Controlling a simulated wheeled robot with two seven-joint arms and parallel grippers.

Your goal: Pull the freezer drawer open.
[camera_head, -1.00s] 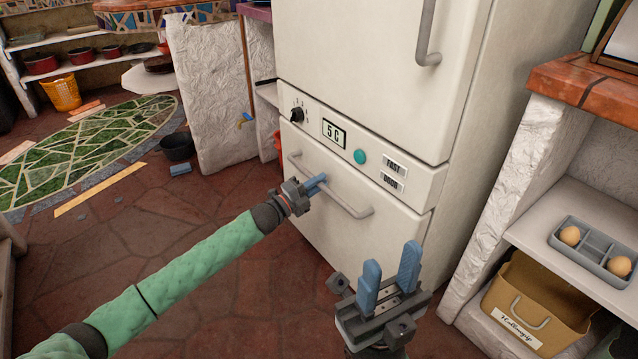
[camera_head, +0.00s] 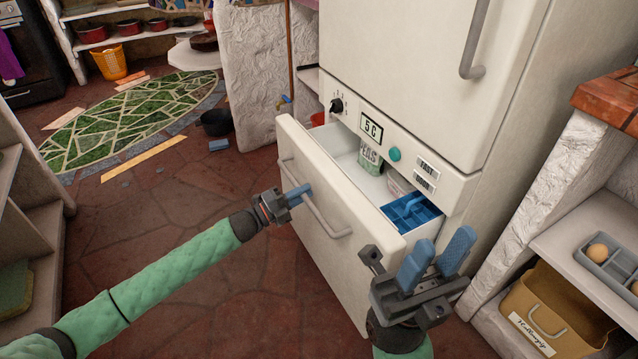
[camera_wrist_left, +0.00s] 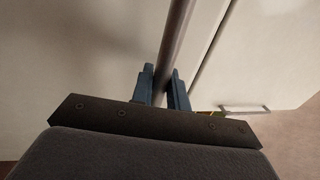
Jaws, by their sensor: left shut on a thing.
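The freezer drawer (camera_head: 330,230) is the low white front of the fridge, and it stands pulled partly out. Inside it I see a bag or can lettered "PEAS" (camera_head: 370,158), a pale round item partly hidden behind it, and a blue tray (camera_head: 412,212). My left gripper (camera_head: 297,193) is shut on the drawer's bar handle (camera_head: 330,226); the left wrist view shows the bar (camera_wrist_left: 172,45) between the blue fingers (camera_wrist_left: 164,90). My right gripper (camera_head: 436,258) is open and empty, in front of the drawer's right end.
The fridge body (camera_head: 390,70) with its dial and "5 C" display stands behind the drawer. A counter with a shelf, an egg tray (camera_head: 612,262) and a tan bin (camera_head: 550,318) is at right. A black pot (camera_head: 216,122) is on the floor. The floor at left is mostly clear.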

